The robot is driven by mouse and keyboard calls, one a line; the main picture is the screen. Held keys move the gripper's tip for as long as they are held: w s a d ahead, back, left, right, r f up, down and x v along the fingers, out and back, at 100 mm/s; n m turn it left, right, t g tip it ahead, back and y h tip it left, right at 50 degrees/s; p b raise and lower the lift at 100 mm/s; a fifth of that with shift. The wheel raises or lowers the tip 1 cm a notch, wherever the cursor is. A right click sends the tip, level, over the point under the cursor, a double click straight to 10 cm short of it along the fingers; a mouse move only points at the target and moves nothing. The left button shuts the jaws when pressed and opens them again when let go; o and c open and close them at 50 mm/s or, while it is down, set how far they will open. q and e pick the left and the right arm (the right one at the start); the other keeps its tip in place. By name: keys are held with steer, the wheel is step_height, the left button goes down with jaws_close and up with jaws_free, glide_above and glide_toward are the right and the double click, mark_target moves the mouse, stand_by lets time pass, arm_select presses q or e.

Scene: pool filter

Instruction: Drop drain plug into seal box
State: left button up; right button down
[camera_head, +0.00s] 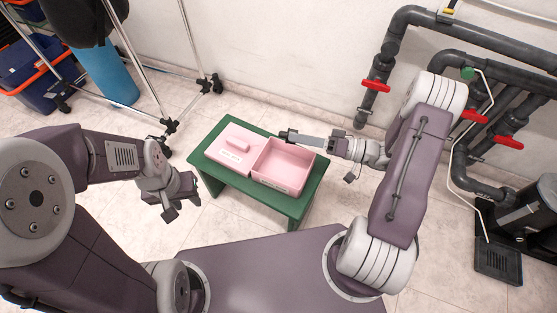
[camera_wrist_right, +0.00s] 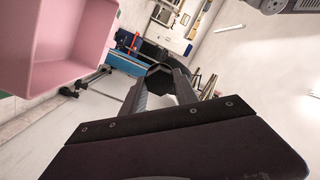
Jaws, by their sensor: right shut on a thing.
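My right gripper (camera_head: 290,136) reaches in from the right over the back edge of the open pink box (camera_head: 284,168). It is shut on a small dark piece, apparently the drain plug (camera_wrist_right: 158,76), seen between the fingertips in the right wrist view. The plug is hard to make out in the head view. The open pink box has a white label on its front and also shows at the upper left of the right wrist view (camera_wrist_right: 65,45). My left gripper (camera_head: 178,197) hangs left of the bench, fingers apart and empty.
Dark pipes with red valve handles (camera_head: 376,86) line the wall at right. A wheeled metal rack (camera_head: 150,80) stands at back left.

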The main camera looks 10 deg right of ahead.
step_height(320, 180, down, 6)
steer(key=b, duration=0.4)
steer(key=shift+b, duration=0.3)
steer(key=shift+d+f, duration=0.1)
steer(key=c, duration=0.9)
jaws_free()
steer(key=shift+o, duration=0.2)
